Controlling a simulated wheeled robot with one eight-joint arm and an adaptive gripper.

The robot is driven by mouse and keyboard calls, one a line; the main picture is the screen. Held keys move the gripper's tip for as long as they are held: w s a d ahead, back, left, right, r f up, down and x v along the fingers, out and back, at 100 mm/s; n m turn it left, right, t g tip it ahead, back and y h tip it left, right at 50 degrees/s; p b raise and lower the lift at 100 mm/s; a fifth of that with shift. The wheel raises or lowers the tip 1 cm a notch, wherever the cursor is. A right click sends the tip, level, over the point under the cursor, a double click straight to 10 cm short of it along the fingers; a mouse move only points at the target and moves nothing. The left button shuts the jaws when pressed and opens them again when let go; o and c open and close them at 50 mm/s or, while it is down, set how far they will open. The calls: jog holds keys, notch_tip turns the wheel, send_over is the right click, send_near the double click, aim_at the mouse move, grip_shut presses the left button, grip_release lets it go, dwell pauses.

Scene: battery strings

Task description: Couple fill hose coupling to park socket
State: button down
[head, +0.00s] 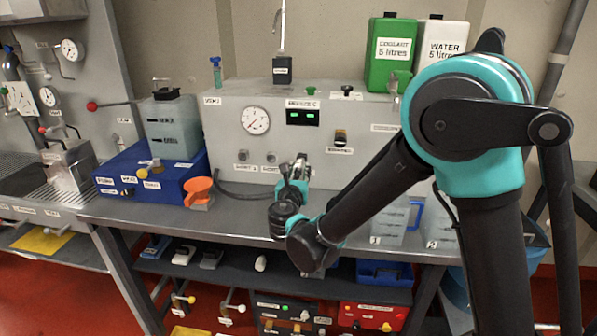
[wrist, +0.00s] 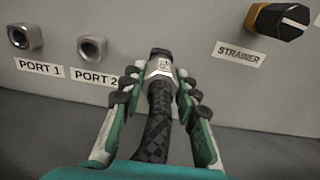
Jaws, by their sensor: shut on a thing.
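My gripper (wrist: 159,80) is shut on the fill hose coupling (wrist: 160,65), a grey and dark collar with a small label. A black braided hose (wrist: 158,125) runs from it back toward my wrist. The coupling's front end points at the grey panel, right of the PORT 2 socket (wrist: 92,48). No park socket label shows; a socket there would be hidden behind the coupling. I cannot tell whether the coupling touches the panel. In the head view my gripper (head: 297,168) is at the panel's lower front, and the dark hose (head: 240,194) curves left on the bench.
PORT 1 (wrist: 25,36) is at the far left of the wrist view. The strainer knob (wrist: 278,20) sticks out at the upper right. An orange funnel (head: 198,190) and blue tray unit (head: 150,180) stand left; labelled jugs (head: 392,226) stand right.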

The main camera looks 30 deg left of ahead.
jog(key=shift+w+a, duration=0.1)
jog(key=shift+w, duration=0.4)
jog(key=c, duration=1.1)
grip_release()
jog(key=shift+o, duration=0.2)
jog(key=v, duration=1.2)
